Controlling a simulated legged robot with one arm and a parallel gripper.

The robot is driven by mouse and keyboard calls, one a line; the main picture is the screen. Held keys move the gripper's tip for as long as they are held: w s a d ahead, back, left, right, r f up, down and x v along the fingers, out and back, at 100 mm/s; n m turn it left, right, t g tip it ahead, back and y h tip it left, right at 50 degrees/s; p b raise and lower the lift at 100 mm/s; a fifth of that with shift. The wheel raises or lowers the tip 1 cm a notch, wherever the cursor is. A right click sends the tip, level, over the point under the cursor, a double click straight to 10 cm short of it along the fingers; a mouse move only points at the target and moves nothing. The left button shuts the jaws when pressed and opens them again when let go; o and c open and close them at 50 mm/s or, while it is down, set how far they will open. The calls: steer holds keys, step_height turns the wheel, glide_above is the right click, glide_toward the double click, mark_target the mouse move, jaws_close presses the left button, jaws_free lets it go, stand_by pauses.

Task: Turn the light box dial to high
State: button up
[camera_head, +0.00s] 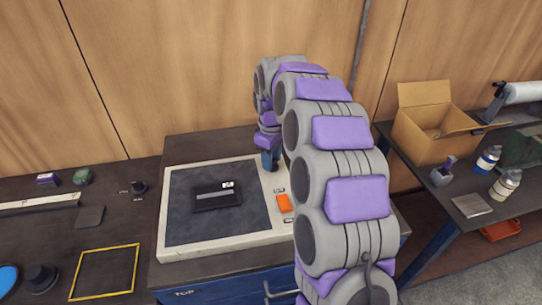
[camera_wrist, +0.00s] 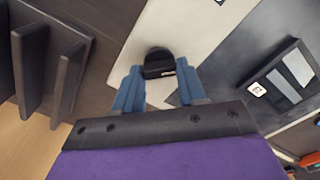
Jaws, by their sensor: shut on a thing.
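The light box is a flat box with an off-white frame (camera_head: 170,235) and a dark panel, set on a dark bench top. Its dial is a black knob at the far right corner of the frame; in the wrist view the dial (camera_wrist: 157,60) shows a small white mark at the right of its front edge. My gripper (camera_head: 270,166) points down at that corner and hides the dial in the head view. In the wrist view my gripper (camera_wrist: 159,72) has its blue fingers on either side of the dial, shut on it. The dial's setting cannot be read.
An orange switch (camera_head: 284,203) is on the frame's right side. A black film-strip-like piece (camera_head: 216,196) lies on the dark panel. Another black knob (camera_head: 139,187) is on the left bench. An open cardboard box (camera_head: 424,130) and bottles (camera_head: 488,159) stand on the right bench.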

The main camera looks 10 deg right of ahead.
steer(key=m+p, duration=0.2)
steer(key=m, duration=0.1)
steer(key=shift+s+d+r+p, duration=0.1)
steer(key=shift+d+p, duration=0.05)
steer(key=shift+p, duration=0.25)
steer(key=m+p, duration=0.3)
steer(key=m, duration=0.1)
steer(key=shift+m, duration=0.4)
steer(key=m+p, duration=0.2)
steer(key=m, duration=0.1)
steer(key=shift+m+p, duration=1)
steer(key=shift+m, duration=1)
steer(key=shift+f, duration=0.2)
steer(key=o, duration=1.1)
steer(key=shift+c, duration=0.2)
steer(key=shift+r, duration=0.15)
